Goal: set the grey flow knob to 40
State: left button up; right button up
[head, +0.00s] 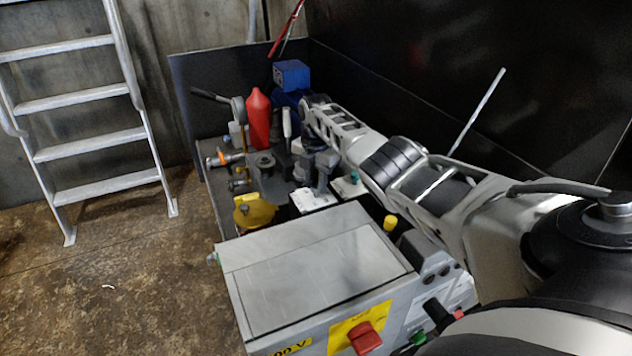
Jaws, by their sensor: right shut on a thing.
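My right arm reaches in from the right, and its gripper (318,182) points down over a small white plate (312,203) behind the large grey box. The gripper is shut on what appears to be the grey flow knob on that plate. The fingers and wrist hide most of the knob. Its scale and pointer are too small and covered to read. My left gripper is not in view.
A second white plate with a green knob (353,178) is just right of the gripper. A yellow round part (254,212), a red bottle (258,118) and a lever (212,96) stand left. The grey box (315,270) with a red switch (364,338) is in front.

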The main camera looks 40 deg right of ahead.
aim_at(316, 185)
jog(key=shift+r+n, duration=0.1)
jog(key=shift+n, duration=2.1)
jog(key=o, duration=1)
notch_tip(316, 185, up, 16)
jog(key=p, duration=0.2)
